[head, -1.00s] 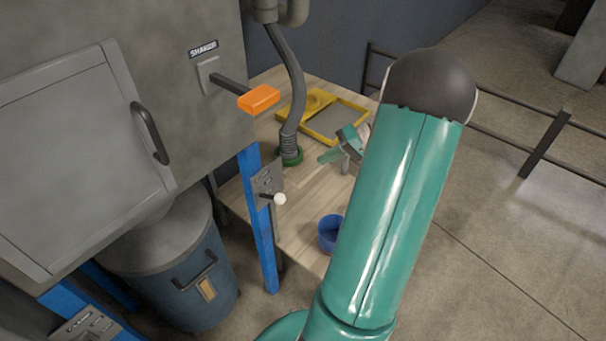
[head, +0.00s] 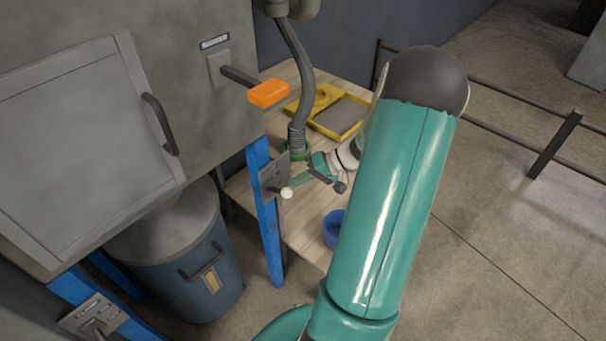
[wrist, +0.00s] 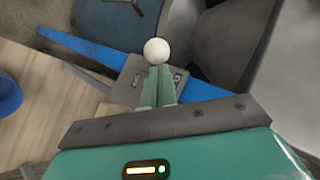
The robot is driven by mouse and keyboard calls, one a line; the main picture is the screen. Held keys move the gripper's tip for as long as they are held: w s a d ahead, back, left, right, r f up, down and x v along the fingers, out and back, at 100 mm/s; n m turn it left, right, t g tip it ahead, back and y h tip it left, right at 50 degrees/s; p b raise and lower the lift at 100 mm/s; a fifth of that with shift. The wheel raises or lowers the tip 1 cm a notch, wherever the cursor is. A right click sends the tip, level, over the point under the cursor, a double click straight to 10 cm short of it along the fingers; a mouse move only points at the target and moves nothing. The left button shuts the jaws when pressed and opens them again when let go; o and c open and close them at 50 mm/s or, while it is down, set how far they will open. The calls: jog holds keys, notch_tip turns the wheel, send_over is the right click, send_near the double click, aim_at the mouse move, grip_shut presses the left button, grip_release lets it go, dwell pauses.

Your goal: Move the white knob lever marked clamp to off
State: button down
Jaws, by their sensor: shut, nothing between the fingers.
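The white knob lever (head: 287,193) sticks out from a small grey plate (head: 270,174) on the blue post. In the wrist view the white knob (wrist: 156,51) stands just beyond the fingertips, in front of the plate (wrist: 130,86), whose markings are too small to read. My gripper (head: 294,182) is shut and empty, its green fingers pointing left at the knob. The fingers also show in the wrist view (wrist: 157,78). They appear very close to the knob; I cannot tell whether they touch it. The lever's shaft is mostly hidden in the wrist view.
An orange-handled lever (head: 268,93) under a SHAKER label juts out above. A grey hose (head: 305,80) drops to the wooden table (head: 300,215). A yellow frame (head: 345,130) and a blue cup (head: 333,230) are on the table. A blue bin (head: 185,270) stands at left.

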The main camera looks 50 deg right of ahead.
jog(key=shift+f, duration=0.15)
jog(key=shift+s+f+t, duration=0.2)
jog(key=shift+t, duration=0.1)
jog(key=shift+s+f, duration=0.15)
notch_tip(320, 180, down, 11)
jog(key=s+n+t+y, duration=0.1)
jog(key=n+t+y, duration=0.2)
jog(key=n+t, duration=0.2)
jog(key=shift+s+r+t+y, duration=0.2)
jog(key=shift+s+t+y, duration=0.15)
jog(key=shift+t, duration=0.65)
jog(key=shift+d, duration=0.1)
